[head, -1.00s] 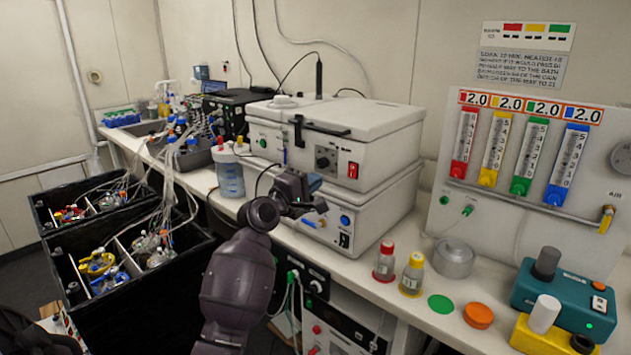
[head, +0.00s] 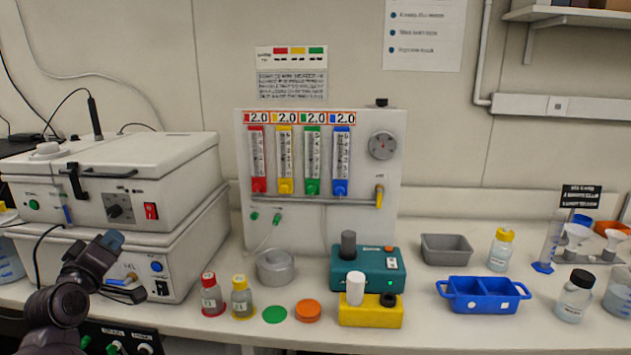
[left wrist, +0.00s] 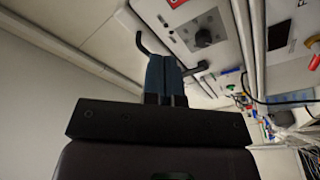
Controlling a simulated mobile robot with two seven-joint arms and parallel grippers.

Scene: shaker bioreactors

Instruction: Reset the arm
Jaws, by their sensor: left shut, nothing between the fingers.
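My left arm comes in at the lower left of the head view. Its gripper (head: 112,240) is in front of the stacked white shaker units (head: 110,205), with its blue-tipped fingers together and nothing between them. In the left wrist view the shut fingers (left wrist: 164,75) point toward a white unit's front panel (left wrist: 205,40) with a dark knob and a black handle. I cannot tell whether the fingers touch it. My right gripper is not in view.
On the bench stand a red-capped bottle (head: 212,295), a yellow-capped bottle (head: 241,298), a metal pot (head: 276,268), a teal device (head: 365,268) and a blue divided tray (head: 484,296). A flowmeter panel (head: 320,222) stands behind. Bare bench lies between the pot and panel.

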